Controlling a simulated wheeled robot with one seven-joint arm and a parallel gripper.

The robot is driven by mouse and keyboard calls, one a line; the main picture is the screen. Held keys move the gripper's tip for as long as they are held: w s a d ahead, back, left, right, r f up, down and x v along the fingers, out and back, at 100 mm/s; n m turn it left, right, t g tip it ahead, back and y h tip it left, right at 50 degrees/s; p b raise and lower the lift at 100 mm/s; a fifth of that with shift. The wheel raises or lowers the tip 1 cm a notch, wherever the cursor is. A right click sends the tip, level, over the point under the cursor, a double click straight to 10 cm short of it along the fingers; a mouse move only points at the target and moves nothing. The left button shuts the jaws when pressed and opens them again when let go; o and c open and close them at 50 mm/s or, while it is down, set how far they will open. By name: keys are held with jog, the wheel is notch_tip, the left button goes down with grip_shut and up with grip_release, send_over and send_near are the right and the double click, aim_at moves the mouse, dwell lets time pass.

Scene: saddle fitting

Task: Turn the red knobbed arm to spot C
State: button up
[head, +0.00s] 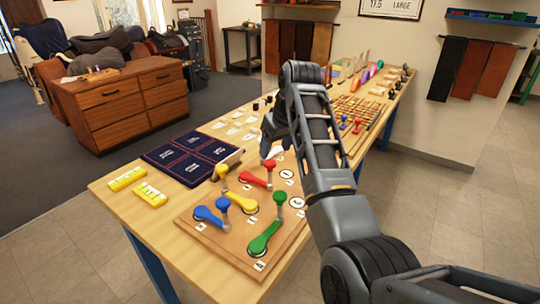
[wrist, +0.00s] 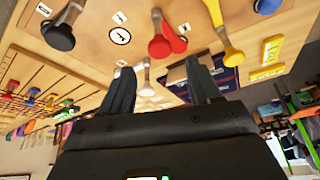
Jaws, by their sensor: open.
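The red knobbed arm (head: 256,180) lies on the wooden board, its red knob on a post at the right end. In the wrist view its red knob (wrist: 160,46) is beyond the fingertips, apart from them. My gripper (wrist: 158,66) is open, with a pale post and knob (wrist: 147,82) showing between the fingers; I cannot tell whether they touch it. In the head view my forearm largely hides the gripper. White letter cards and round marks (head: 286,173) sit on the board; I cannot read which is spot C.
Yellow (head: 241,202), blue (head: 208,215) and green (head: 264,239) knobbed arms share the board (head: 215,242). A dark knob (wrist: 60,37) shows in the wrist view. A navy mat (head: 190,157) and yellow blocks (head: 149,194) lie to the left. Many small items fill the table's far end.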

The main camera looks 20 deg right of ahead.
aim_at(270, 162)
jog(key=x, duration=0.6)
jog(key=shift+r+p, duration=0.1)
jog(key=shift+p, duration=0.25)
grip_shut()
dwell(0.3)
